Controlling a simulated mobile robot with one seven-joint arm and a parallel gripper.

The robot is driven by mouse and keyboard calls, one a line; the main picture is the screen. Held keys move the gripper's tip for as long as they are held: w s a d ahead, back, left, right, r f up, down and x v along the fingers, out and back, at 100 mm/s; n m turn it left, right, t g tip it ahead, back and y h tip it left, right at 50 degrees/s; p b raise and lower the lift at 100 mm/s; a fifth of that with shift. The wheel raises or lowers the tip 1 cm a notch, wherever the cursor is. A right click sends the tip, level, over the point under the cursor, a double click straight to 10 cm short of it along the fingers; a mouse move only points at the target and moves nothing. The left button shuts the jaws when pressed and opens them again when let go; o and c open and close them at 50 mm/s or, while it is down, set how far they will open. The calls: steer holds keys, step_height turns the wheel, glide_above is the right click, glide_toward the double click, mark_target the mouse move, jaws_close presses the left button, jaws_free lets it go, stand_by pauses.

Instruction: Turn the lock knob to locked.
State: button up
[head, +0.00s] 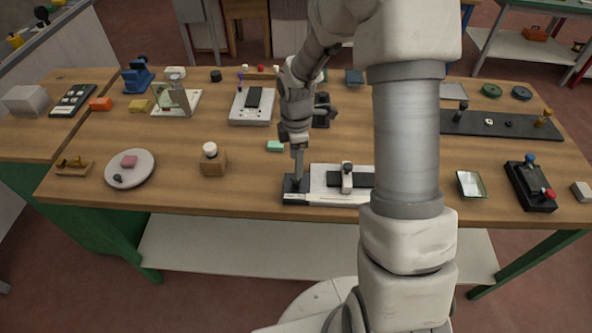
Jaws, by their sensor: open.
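A flat white device (325,195), likely the glass edger, lies at the front edge of the bench. It carries a dark block at its left end (290,197) and an upright piece with a black knob (347,167) in its middle. Its right part is hidden behind my arm. My gripper (297,178) is open and points down at the dark block. It hides part of the block, and I cannot tell whether it touches anything. I cannot tell for sure which part is the lock knob; its setting is not readable.
A wooden block with a white knob (211,160) stands to the left, with a round plate (144,167) farther left. A green piece (275,146) lies just behind the device. To the right are a small tray (483,184) and a black box with coloured knobs (519,187).

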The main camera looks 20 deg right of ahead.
steer(key=shift+f, duration=2.4)
jaws_close()
